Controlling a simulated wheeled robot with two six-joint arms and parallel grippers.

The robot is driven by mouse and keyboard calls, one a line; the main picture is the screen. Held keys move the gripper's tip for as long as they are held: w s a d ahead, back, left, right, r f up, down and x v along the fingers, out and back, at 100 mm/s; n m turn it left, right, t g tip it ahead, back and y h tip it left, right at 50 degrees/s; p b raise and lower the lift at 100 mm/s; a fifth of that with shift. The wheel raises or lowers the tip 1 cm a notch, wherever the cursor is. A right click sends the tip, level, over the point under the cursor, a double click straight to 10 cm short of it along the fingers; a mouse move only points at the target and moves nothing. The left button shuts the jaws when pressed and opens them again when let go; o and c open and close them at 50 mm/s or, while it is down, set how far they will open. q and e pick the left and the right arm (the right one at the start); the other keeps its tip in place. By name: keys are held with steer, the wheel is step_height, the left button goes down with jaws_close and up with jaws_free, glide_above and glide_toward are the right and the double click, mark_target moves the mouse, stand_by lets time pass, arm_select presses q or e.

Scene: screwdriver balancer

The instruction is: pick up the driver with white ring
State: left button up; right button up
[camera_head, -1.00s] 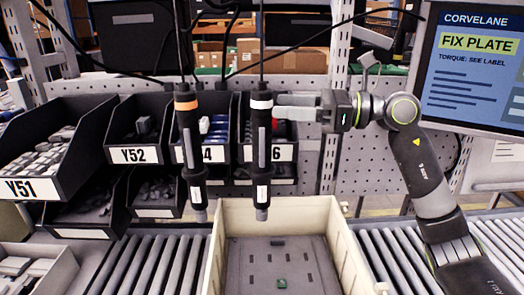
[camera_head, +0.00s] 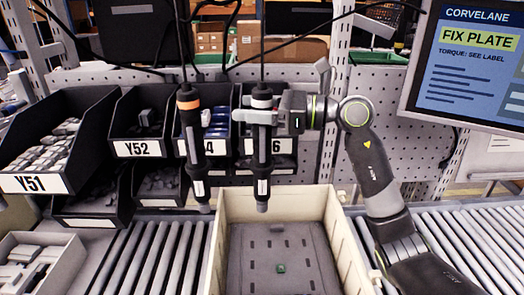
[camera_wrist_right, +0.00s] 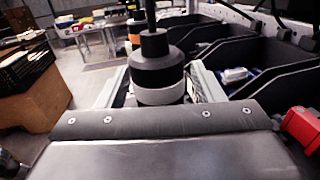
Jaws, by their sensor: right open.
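The driver with the white ring (camera_head: 262,186) hangs upright from a cable above the tote. The orange-ringed driver (camera_head: 192,140) hangs to its left. My right gripper (camera_head: 254,116) is open at the upper part of the white-ringed driver, with a light finger crossing in front of it. In the right wrist view, the white ring (camera_wrist_right: 160,95) and the dark body above it sit between the two fingers. I cannot tell whether either finger touches the driver. My left gripper is not in view.
A cream tote (camera_head: 230,250) with a grey plate (camera_head: 300,262) inside stands on the roller conveyor (camera_head: 150,262) below the drivers. Black part bins (camera_head: 85,140) stand behind and to the left. A screen (camera_head: 465,70) is at the right. Cables hang overhead.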

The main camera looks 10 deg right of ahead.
jaws_close()
stand_by(0.3)
steer(key=shift+r, duration=0.15)
